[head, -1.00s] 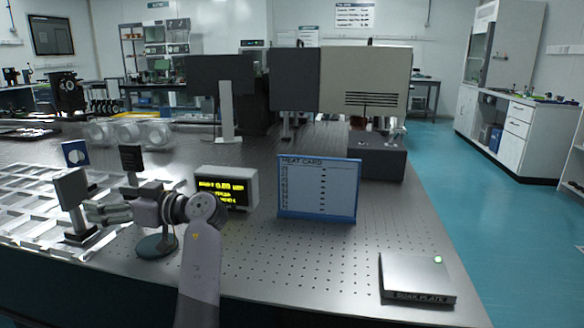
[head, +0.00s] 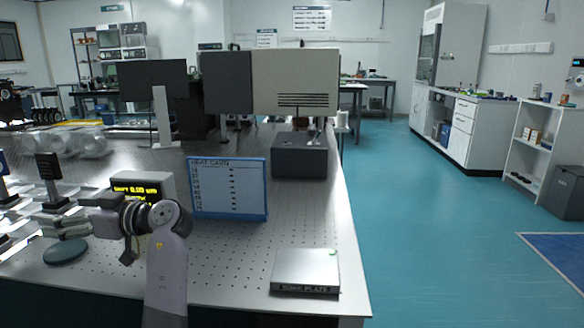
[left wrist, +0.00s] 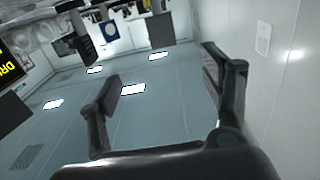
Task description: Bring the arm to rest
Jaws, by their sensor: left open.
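My left arm rises from the bottom of the head view, and its left gripper (head: 62,226) points left over the near left part of the optical table. In the left wrist view the two dark fingers (left wrist: 165,78) stand wide apart with nothing between them. My right gripper is in neither view.
A flat soak plate (head: 306,268) lies near the front right corner. Monitors (head: 295,85) stand behind. The blue floor (head: 430,230) at right is open.

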